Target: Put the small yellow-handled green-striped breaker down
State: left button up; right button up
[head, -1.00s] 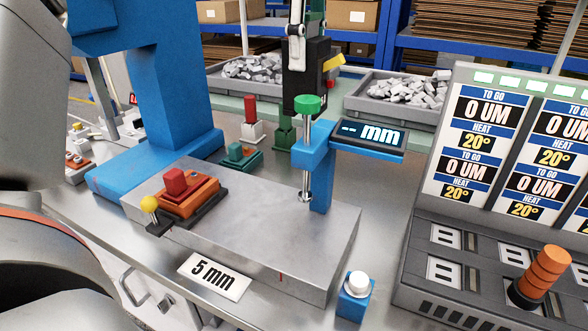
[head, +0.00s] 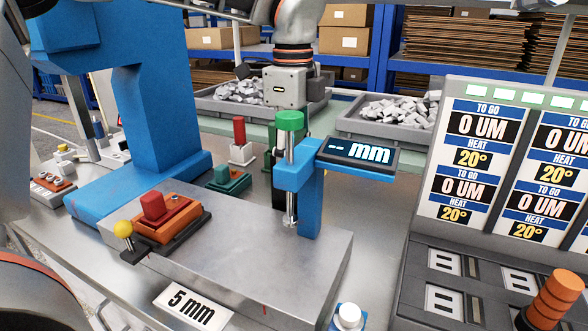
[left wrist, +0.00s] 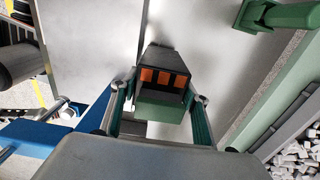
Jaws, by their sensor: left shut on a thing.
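In the left wrist view, my left gripper (left wrist: 160,98) is shut on a dark breaker (left wrist: 163,80) with orange windows and a green face. Grey metal bench shows around it; I cannot tell whether it touches the bench. Its yellow handle does not show now. My right gripper is not in view.
The blue gauge (head: 311,190) with its mm display stands on a grey block (head: 250,240). An orange breaker (head: 165,220) with a red handle sits on that block. Behind are a red-handled device (head: 241,140), a green device (head: 228,178) and trays of grey pieces (head: 385,112).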

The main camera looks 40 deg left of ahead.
pick_arm(q)
jog(key=shift+f, duration=1)
jog(key=shift+f, duration=0.2)
jog(key=o, duration=1.6)
